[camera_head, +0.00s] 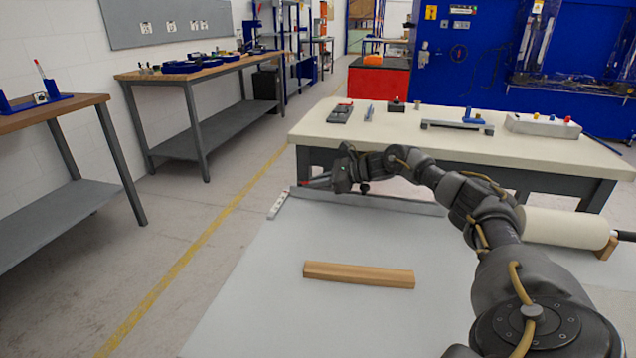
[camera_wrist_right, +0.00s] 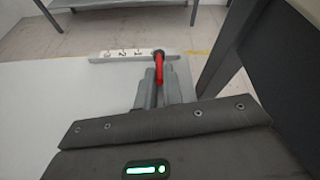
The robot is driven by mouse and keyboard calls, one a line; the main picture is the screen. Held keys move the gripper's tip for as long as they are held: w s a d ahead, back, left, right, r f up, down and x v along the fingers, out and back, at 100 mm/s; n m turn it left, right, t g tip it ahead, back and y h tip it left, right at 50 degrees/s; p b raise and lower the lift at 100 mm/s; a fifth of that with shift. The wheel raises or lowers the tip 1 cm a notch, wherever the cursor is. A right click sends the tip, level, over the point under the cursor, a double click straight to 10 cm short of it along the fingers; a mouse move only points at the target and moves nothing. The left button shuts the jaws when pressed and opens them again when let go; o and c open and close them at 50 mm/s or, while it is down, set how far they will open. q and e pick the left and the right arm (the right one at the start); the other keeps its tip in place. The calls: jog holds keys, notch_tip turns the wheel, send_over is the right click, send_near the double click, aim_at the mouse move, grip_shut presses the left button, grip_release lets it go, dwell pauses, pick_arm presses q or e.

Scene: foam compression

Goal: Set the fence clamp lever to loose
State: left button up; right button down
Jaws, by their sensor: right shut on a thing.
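The fence clamp lever has a red handle and sits at the left end of the fence (camera_head: 400,205), a long grey bar across the back of the white table top. In the right wrist view the red lever (camera_wrist_right: 159,66) runs from the scale strip (camera_wrist_right: 110,55) down towards my fingers. My right gripper (camera_head: 318,182) reaches in from the right over the fence's left end. Its fingers are shut on the lever; in the head view they mostly hide it. Whether the lever stands at loose or tight cannot be told. My left gripper is not in view.
A wooden bar (camera_head: 358,275) lies in the middle of the table top (camera_head: 260,300). The scale strip (camera_head: 278,204) is at its back left edge. A cream roll (camera_head: 565,228) is at the right. A second table (camera_head: 440,148) with small fixtures stands behind.

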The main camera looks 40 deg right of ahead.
jog(key=c, duration=1.5)
grip_release()
